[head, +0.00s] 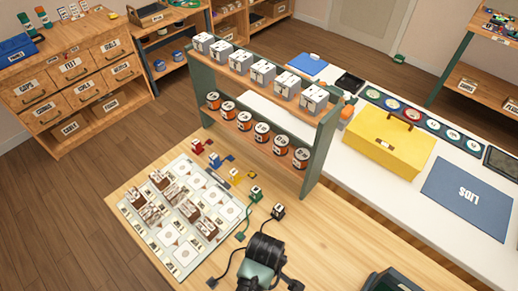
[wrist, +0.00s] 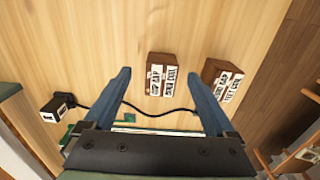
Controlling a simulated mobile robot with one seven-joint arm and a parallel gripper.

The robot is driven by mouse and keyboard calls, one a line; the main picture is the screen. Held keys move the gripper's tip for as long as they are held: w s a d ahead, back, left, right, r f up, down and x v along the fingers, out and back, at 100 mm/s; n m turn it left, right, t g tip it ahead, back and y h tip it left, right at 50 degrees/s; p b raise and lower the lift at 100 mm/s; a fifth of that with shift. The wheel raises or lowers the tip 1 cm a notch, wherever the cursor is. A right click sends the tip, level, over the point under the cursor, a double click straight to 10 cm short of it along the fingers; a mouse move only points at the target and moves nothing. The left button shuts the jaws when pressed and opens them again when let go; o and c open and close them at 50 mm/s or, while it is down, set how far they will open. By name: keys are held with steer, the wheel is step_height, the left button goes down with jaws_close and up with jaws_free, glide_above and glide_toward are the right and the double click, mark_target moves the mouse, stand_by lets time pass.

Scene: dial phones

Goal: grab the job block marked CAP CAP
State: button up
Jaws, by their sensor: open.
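In the wrist view my gripper (wrist: 157,76) is open, with its two blue fingers spread and nothing held. A brown block (wrist: 161,76) with white labels shows between the fingertips, apart from both. Its label seems to include CAP and COIL, but I cannot read it surely. A second brown labelled block (wrist: 221,81) stands to the right, outside the right finger; its small print is also unclear. I cannot pick out a block marked CAP CAP for certain. In the head view, my dark arm is at the bottom centre and the fingertips are hidden.
A white board (head: 222,222) with several brown-and-white blocks lies on the wooden table. A rack (head: 318,135) of white boxes and cans stands behind. A black cable (wrist: 150,110) runs below the blocks to a black plug (wrist: 57,107). Bare wood lies beyond the blocks.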

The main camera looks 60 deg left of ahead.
steer(key=shift+s+a+f, duration=0.1)
steer(key=shift+a+f, duration=0.05)
steer(key=shift+f, duration=1.1)
steer(key=shift+s+a+f, duration=0.1)
steer(key=shift+a+f, duration=0.05)
steer(key=shift+f, duration=1.1)
jaws_close()
steer(key=shift+r, duration=0.1)
